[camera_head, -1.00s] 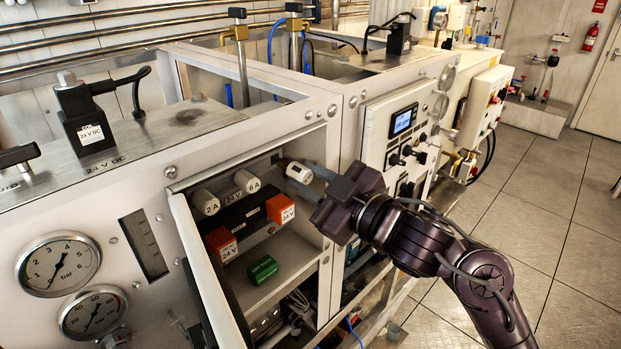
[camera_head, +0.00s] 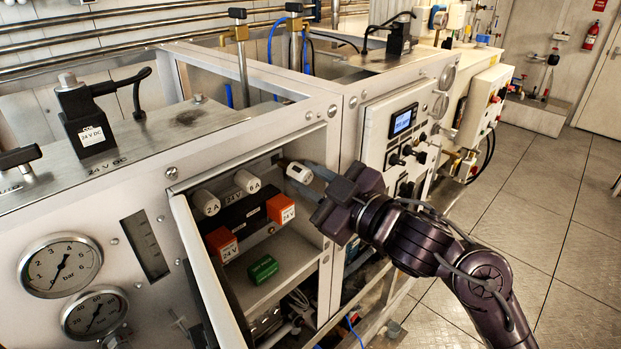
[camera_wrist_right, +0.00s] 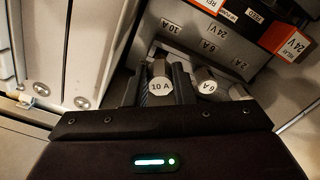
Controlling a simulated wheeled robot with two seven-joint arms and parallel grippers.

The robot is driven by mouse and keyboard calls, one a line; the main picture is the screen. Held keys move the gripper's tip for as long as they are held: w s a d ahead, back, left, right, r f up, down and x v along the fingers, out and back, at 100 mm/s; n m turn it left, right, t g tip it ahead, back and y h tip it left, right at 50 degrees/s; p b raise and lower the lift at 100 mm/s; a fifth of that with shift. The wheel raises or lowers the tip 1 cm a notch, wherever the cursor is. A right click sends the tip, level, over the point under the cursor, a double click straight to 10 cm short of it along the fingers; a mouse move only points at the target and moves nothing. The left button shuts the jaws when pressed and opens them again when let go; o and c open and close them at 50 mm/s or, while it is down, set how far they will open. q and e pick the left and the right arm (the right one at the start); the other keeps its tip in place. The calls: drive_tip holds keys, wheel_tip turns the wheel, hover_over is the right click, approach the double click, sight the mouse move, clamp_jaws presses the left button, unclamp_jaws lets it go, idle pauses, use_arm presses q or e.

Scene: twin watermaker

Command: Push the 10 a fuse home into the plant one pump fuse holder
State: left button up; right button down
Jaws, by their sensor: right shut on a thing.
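The 10 A fuse is a white cylinder (camera_head: 298,172) at the right end of the fuse row inside the open compartment. In the right wrist view its end cap (camera_wrist_right: 161,87) reads "10 A" and sits between my two fingers. My right gripper (camera_head: 308,178) is shut on this fuse. The fuse points into the row beside the 6 A fuse (camera_head: 247,181) and the 2 A fuse (camera_head: 206,202). Its inner end and the holder's mouth are hidden, so how deep it sits cannot be told. My left gripper is not in view.
Two orange 24 V relays (camera_head: 281,208) and a green block (camera_head: 262,269) are in the compartment below the fuses. The open compartment door (camera_head: 199,270) stands at its left. The cabinet's right post (camera_head: 331,210) is close to my right gripper.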

sight(295, 173)
drive_tip(key=shift+x, duration=1.65)
drive_tip(key=shift+w+a, duration=0.25)
drive_tip(key=shift+w, duration=0.05)
drive_tip(key=c, duration=1.1)
unclamp_jaws()
drive_tip(key=shift+c, duration=0.2)
drive_tip(key=shift+s+d+f, duration=0.1)
drive_tip(key=shift+s+d, duration=0.05)
drive_tip(key=shift+s, duration=0.05)
drive_tip(key=b+v, duration=0.2)
drive_tip(key=v, duration=0.5)
drive_tip(key=shift+s+d, duration=0.1)
drive_tip(key=shift+d, duration=0.05)
